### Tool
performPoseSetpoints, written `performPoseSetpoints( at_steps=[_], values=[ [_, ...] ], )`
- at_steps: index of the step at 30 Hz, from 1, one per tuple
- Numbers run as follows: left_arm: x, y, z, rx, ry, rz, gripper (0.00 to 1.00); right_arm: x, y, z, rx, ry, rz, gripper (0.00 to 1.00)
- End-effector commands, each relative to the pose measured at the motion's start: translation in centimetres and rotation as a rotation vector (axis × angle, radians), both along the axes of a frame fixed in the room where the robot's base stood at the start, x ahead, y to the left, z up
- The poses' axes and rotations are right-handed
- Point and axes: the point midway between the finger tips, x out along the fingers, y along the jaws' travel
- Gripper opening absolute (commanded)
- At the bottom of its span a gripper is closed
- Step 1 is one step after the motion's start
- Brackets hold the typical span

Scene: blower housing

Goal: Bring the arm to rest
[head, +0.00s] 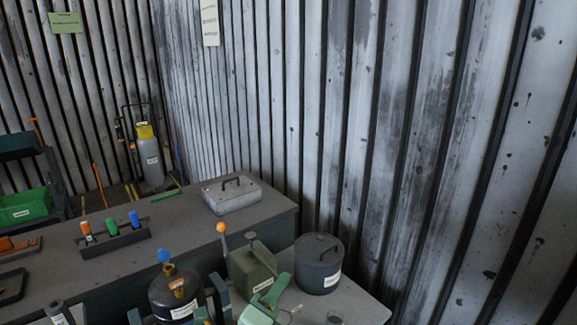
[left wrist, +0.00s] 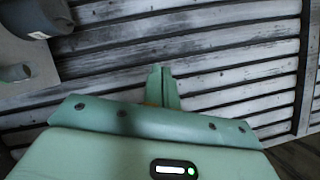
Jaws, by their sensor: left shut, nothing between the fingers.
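My left gripper (head: 275,292) is pale green and shows at the bottom of the head view, in front of a dark green box-shaped housing (head: 253,268) and left of a dark grey lidded pot (head: 319,264). In the left wrist view its fingers (left wrist: 163,84) are together with nothing between them. Behind them is the slatted metal wall. My right gripper does not show in either view.
A black round vessel (head: 176,293) with a blue knob stands left of the green housing. An orange-tipped lever (head: 222,231) rises beside it. A grey box with a handle (head: 232,197) sits on the bench behind. The corrugated wall (head: 420,150) closes off the right.

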Motion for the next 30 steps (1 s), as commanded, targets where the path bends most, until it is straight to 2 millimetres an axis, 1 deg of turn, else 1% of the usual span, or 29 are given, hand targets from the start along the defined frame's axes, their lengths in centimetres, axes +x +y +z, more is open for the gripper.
performPoseSetpoints(
  at_steps=[1,2,3,5,6,8,9,11,12,14,15,20,21,24,26,27,29,30],
  values=[
    [-0.7,4.1,-1.8,-0.151,0.168,0.149,0.0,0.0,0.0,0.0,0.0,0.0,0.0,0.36],
    [-1.2,6.5,-2.9,-0.234,0.259,0.238,0.0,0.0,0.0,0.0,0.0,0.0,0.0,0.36],
    [-2.1,9.5,-4.5,-0.327,0.368,0.348,0.0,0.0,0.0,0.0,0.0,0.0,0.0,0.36],
    [-4.0,13.2,-6.7,-0.437,0.499,0.488,0.0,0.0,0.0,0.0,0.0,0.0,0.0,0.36],
    [-5.3,15.3,-7.9,-0.497,0.569,0.571,0.0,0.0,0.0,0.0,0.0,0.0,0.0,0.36],
    [-7.3,17.9,-9.6,-0.564,0.654,0.678,0.0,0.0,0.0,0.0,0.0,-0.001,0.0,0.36],
    [-8.7,19.3,-10.4,-0.602,0.703,0.742,0.0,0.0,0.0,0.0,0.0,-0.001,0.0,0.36],
    [-10.7,21.2,-11.6,-0.649,0.764,0.83,0.0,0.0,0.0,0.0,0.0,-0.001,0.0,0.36],
    [-12.1,22.4,-12.2,-0.675,0.801,0.884,0.0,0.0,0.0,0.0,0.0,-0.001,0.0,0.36],
    [-14.0,23.8,-13.0,-0.71,0.85,0.962,0.0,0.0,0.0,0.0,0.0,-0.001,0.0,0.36],
    [-15.4,24.8,-13.5,-0.729,0.878,1.012,0.0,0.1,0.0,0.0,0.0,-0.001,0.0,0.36],
    [-20.6,27.9,-14.7,-0.789,0.972,1.198,0.0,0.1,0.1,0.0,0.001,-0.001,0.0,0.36],
    [-21.0,28.1,-15.7,-0.796,0.993,1.22,0.0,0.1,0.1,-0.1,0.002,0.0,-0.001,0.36],
    [-20.3,27.2,-19.9,-0.797,1.046,1.206,0.0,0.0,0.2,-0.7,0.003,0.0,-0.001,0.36],
    [-20.2,26.8,-22.4,-0.8,1.078,1.2,0.0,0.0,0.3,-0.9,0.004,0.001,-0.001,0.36],
    [-20.2,26.5,-24.1,-0.803,1.101,1.198,0.0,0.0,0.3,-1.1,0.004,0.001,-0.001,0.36],
    [-20.3,26.0,-26.8,-0.809,1.138,1.195,0.0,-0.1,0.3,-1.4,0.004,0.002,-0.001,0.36],
    [-20.5,25.6,-28.8,-0.814,1.164,1.193,0.0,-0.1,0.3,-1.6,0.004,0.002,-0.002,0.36]
  ],
)
